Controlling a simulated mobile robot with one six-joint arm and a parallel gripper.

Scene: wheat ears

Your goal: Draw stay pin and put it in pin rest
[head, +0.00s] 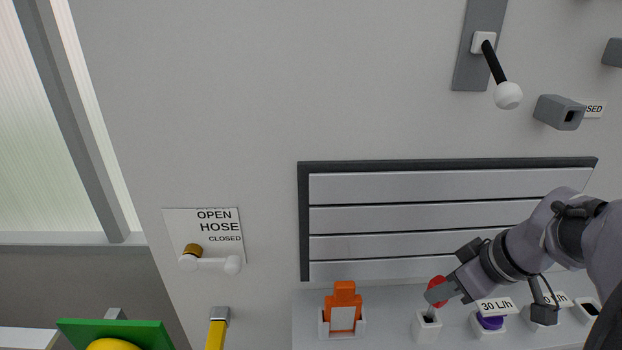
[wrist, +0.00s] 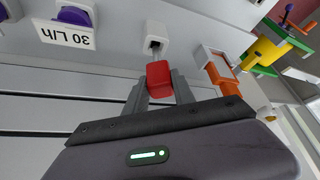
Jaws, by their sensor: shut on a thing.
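My gripper (head: 436,294) is shut on the red head of the stay pin (head: 437,281), low on the right. In the wrist view the red head (wrist: 159,78) sits between the two fingers (wrist: 158,92). A short thin grey shaft runs from the head to the dark opening of a small white block, likely the pin rest (head: 427,328). This block also shows in the wrist view (wrist: 157,32). The shaft's end is at or in the opening; how deep cannot be told.
An orange item in a white holder (head: 343,310) stands left of the block. A purple knob (head: 490,322) with a 30 L/h label is close on the right. The slatted panel (head: 420,217) is behind. A black lever (head: 495,65) and a hose valve handle (head: 210,264) stick out of the wall.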

